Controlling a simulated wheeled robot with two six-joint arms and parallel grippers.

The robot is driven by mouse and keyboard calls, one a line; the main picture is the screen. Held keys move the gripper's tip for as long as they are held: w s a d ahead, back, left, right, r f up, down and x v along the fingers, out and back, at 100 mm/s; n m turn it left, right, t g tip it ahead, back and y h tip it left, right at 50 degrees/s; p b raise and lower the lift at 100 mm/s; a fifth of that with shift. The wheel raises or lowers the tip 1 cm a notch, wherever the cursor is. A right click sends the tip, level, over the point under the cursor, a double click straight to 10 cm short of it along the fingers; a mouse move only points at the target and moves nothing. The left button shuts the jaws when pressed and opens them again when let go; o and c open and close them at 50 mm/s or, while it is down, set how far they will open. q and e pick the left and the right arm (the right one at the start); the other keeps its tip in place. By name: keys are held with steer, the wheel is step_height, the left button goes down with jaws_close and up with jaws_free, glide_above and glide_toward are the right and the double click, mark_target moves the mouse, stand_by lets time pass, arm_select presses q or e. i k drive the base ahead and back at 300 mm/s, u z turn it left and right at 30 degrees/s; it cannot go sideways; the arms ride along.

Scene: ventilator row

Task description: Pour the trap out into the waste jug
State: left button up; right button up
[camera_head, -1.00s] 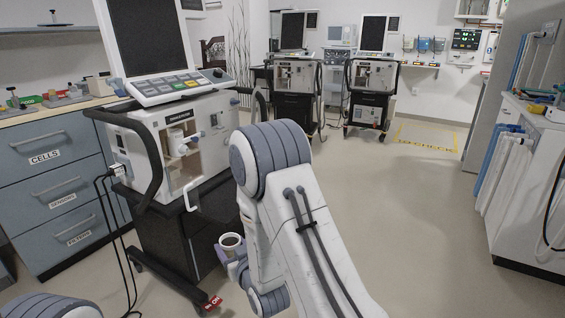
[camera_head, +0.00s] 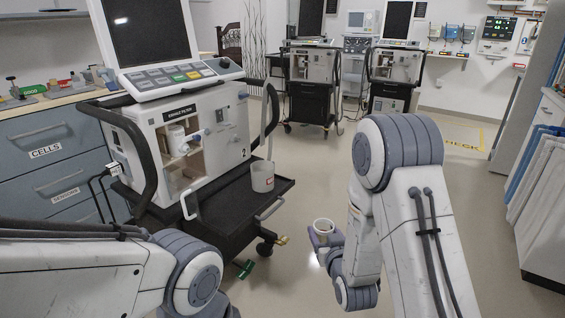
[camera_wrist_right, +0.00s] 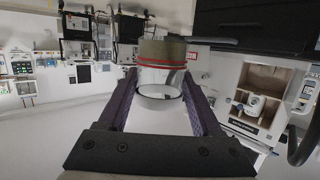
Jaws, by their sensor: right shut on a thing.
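I cannot tell how much liquid is inside. A pale translucent container, seemingly the waste jug (camera_head: 262,178), stands on the black pull-out tray of the near ventilator. The trap is right of and nearer than the jug, clearly apart from it. My left arm shows at lower left; its gripper is out of view.
Two more ventilators stand behind. The middle floor is clear.

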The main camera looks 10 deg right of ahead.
mark_target(265, 174)
steer(key=u, duration=0.25)
steer(key=i, duration=0.9)
steer(key=u, duration=0.1)
